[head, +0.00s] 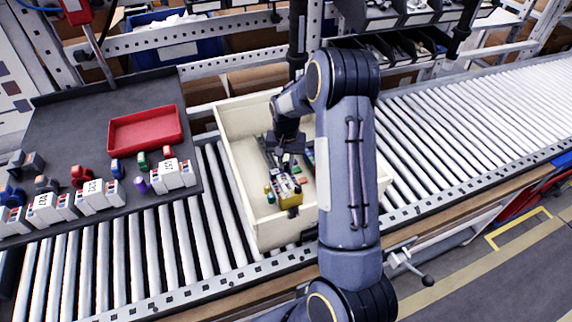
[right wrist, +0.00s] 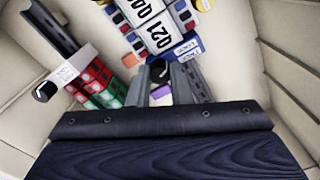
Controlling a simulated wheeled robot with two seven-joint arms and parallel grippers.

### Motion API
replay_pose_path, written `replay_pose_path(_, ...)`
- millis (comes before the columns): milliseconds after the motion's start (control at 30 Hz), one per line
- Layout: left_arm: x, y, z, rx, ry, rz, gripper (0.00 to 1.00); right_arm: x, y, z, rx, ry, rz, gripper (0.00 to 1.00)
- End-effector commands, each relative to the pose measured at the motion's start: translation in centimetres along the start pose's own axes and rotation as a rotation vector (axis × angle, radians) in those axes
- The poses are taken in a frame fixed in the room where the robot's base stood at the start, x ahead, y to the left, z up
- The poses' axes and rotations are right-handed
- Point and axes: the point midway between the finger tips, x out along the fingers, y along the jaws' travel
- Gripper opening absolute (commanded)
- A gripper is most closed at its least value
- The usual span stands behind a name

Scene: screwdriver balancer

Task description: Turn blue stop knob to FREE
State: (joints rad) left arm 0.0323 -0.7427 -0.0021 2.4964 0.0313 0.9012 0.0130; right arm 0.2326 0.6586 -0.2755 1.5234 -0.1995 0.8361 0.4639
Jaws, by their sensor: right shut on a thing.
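My right gripper (head: 287,150) reaches down into a cream bin (head: 285,230) on the roller conveyor. In the right wrist view its two fingers (right wrist: 165,78) are shut on a small dark, round-ended piece (right wrist: 157,70). I cannot make out a blue stop knob or a FREE mark in either view. The gripper hides part of what lies under it. My left gripper is not in view.
A dark table at left holds a red tray (head: 145,130), several numbered white blocks (head: 95,196) and small coloured parts. In the bin, a dark bar (right wrist: 55,28) lies beside red and green pieces (right wrist: 98,82). Empty rollers (head: 450,115) run right. A metal rail (head: 160,40) crosses behind.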

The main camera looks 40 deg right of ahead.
Motion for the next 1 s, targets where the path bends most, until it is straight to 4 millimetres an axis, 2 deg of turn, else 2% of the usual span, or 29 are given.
replay_pose_path(400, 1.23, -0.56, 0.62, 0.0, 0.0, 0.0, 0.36, 0.0, -0.04, -0.03, 0.396, 0.002, 0.0, 0.0)
replay_pose_path(1000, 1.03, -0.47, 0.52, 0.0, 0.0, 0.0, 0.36, -0.13, -0.02, -0.04, 0.923, 0.002, 0.0, 0.0)
